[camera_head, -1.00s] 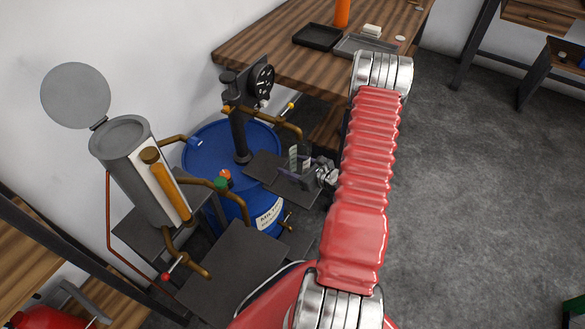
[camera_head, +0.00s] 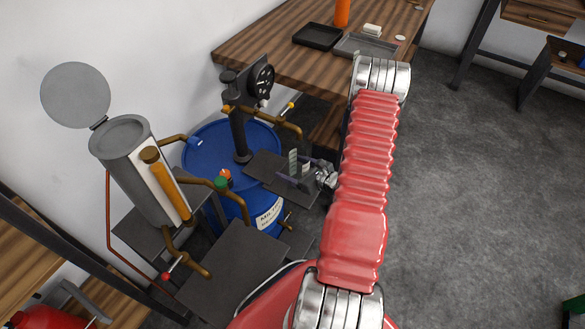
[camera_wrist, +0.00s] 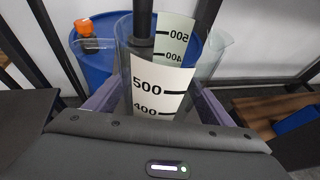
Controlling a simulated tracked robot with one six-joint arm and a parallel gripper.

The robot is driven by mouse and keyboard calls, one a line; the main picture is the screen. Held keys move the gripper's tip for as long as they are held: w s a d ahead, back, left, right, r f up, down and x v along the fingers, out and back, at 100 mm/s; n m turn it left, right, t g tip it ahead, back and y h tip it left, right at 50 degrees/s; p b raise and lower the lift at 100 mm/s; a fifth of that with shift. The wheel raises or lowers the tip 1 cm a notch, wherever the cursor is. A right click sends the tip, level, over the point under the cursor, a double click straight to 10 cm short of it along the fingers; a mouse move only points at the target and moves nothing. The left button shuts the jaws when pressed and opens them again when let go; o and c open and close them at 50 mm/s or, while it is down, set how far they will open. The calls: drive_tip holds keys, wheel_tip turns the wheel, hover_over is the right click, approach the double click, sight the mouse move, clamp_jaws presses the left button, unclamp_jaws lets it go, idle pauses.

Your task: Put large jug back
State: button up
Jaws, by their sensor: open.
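The large jug (camera_wrist: 160,90) is clear, with a white scale label marked 400 and 500. In the head view the jug (camera_head: 293,161) stands upright on a dark plate (camera_head: 262,170) in front of the blue drum. My gripper (camera_head: 301,174) is open with its purple fingers on either side of the jug. In the wrist view the fingers of my gripper (camera_wrist: 157,103) show left and right of the jug. The jug's base is hidden behind my gripper body in that view.
A blue drum (camera_head: 213,150) with brass pipes and a black gauge post (camera_head: 238,130) stands behind. A grey lidded cylinder (camera_head: 135,165) is at left. A lower dark plate (camera_head: 235,268) is in front. A wooden table (camera_head: 280,65) is behind; floor at right is clear.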

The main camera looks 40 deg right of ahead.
drive_tip(key=v, duration=1.2)
drive_tip(key=shift+r, duration=0.1)
idle(0.9)
